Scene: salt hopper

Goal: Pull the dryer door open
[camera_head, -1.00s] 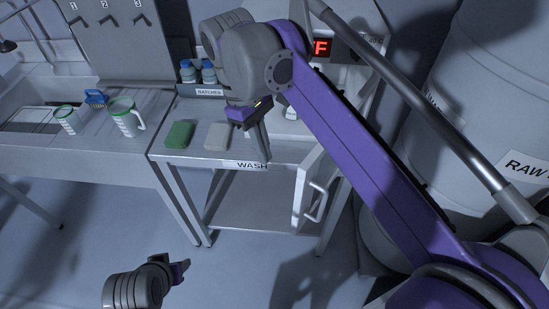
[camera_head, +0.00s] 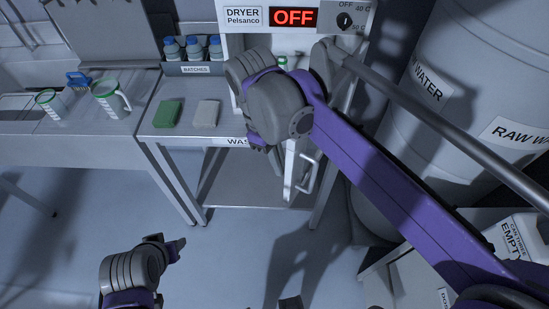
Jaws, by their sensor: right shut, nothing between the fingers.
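The dryer (camera_head: 225,18) is a white box on the back of the metal table, with a lit OFF display. Its white door (camera_head: 290,172) stands swung out toward me, seen nearly edge-on. The door's bar handle (camera_head: 309,175) is on its right side in the picture. My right gripper (camera_head: 258,145) is shut and empty, just left of the door, and mostly hidden behind its own wrist. I cannot tell if it touches the door. My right arm covers much of the dryer's opening. My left gripper (camera_head: 178,245) is low at the left, away from the dryer; its jaw opening is unclear.
A green block (camera_head: 167,113) and a pale block (camera_head: 206,114) lie on the table, left of the dryer. A batches rack (camera_head: 194,70) holds blue-capped bottles behind them. Jugs stand farther left. A big raw water tank (camera_head: 440,120) stands close on the right.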

